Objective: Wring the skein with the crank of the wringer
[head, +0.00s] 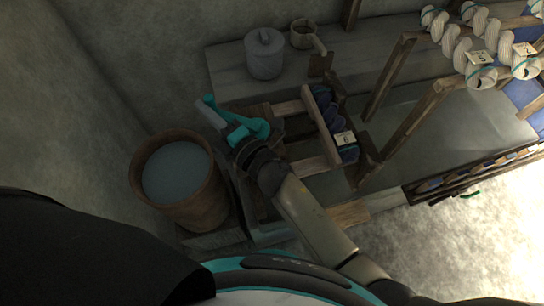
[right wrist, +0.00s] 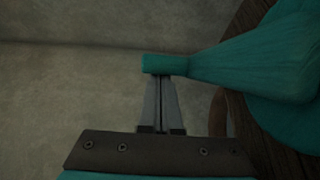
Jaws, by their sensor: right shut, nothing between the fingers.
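A teal piece (head: 209,101) runs along the left side of the wooden frame (head: 290,107) on the bench. In the right wrist view this teal piece (right wrist: 235,50) is broad at the right and narrows to a blunt end. I cannot tell whether it is the skein or part of the wringer's crank. My right gripper (head: 211,115) is by its narrow end; in the right wrist view the shut, empty fingers (right wrist: 160,82) have their tips at that end. Whether they touch cannot be told. My arm hides part of the frame. My left gripper is out of view.
A wooden tub (head: 205,199) of greyish liquid stands left of my gripper. A grey lidded pot (head: 264,54) and a cup (head: 303,34) stand behind. Dark blue yarn (head: 324,110) with a 6 tag is on the right; pale skeins (head: 453,39) hang at top right.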

